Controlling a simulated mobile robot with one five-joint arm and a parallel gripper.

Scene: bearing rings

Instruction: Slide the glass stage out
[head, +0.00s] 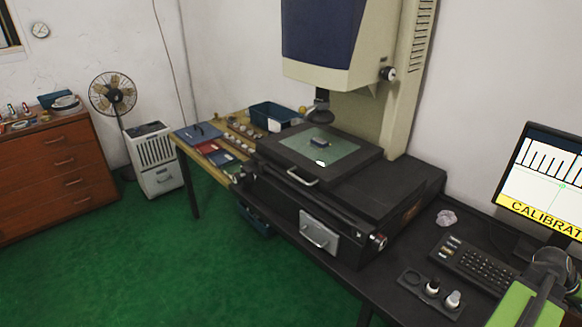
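The glass stage (290,141) is a greenish pane in a dark frame on top of the black base of the measuring machine (330,30). A pale bar handle (302,178) is on the frame's front edge. The dark lens head (319,107) hangs above the stage's back part. A green and dark part of my arm shows at the lower right, well away from the stage. I cannot see my gripper's fingers.
A grey plate with a handle (318,235) is on the base's front. A keyboard (474,264), a holder with knobs (430,292) and a monitor (545,175) stand to the right. A wooden table (185,150) with trays is at left. Green floor is clear in front.

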